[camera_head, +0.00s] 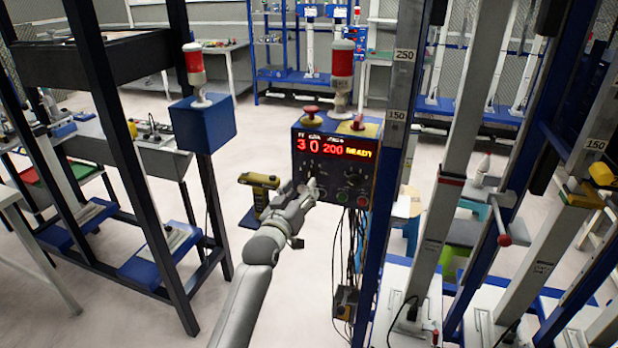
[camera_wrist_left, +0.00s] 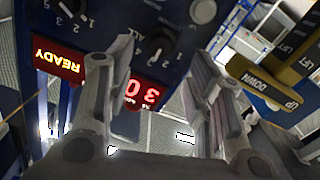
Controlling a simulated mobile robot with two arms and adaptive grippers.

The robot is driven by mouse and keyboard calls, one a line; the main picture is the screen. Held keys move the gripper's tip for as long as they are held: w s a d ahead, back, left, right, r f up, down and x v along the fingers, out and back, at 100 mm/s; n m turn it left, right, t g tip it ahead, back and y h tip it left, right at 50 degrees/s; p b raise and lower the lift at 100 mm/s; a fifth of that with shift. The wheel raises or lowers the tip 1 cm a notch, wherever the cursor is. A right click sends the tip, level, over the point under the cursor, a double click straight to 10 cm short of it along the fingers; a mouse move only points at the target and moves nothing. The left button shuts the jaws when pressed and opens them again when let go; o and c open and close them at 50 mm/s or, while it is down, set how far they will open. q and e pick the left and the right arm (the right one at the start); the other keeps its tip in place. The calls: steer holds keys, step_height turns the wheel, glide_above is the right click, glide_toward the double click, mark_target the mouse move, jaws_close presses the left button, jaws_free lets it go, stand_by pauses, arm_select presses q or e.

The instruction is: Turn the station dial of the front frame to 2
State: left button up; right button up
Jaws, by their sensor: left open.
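The control box (camera_head: 335,165) of the front frame has a red display (camera_head: 335,150) reading 3, 0, 200 and READY. Its dials sit below the display. In the left wrist view the box is upside down, with one dial (camera_wrist_left: 155,45) framed between my fingers and another dial (camera_wrist_left: 72,6) further left. Numbers ring the dials; I cannot tell clearly where the pointers stand, nor which dial is labelled station. My left gripper (camera_head: 312,188) (camera_wrist_left: 160,58) is open in front of the box's lower left part and partly hides it in the head view. The fingers appear apart from the dial.
A yellow UP/DOWN lever block (camera_wrist_left: 265,80) is beside the box; it also shows in the head view (camera_head: 260,186). A red button (camera_head: 311,110) and a red lamp (camera_head: 342,60) top the box. Cables hang below. Frame posts (camera_head: 395,150) stand close on the right.

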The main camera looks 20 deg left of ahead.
mark_target(309, 177)
arm_select(q)
steer(key=w, duration=0.4)
steer(key=shift+w, duration=0.2)
steer(key=shift+w+d, duration=0.1)
steer(key=shift+w, duration=1)
arm_select(e)
steer(key=shift+w+r, duration=0.25)
steer(key=shift+w, duration=0.85)
steer(key=shift+s, duration=0.3)
arm_select(q)
steer(key=c, duration=1)
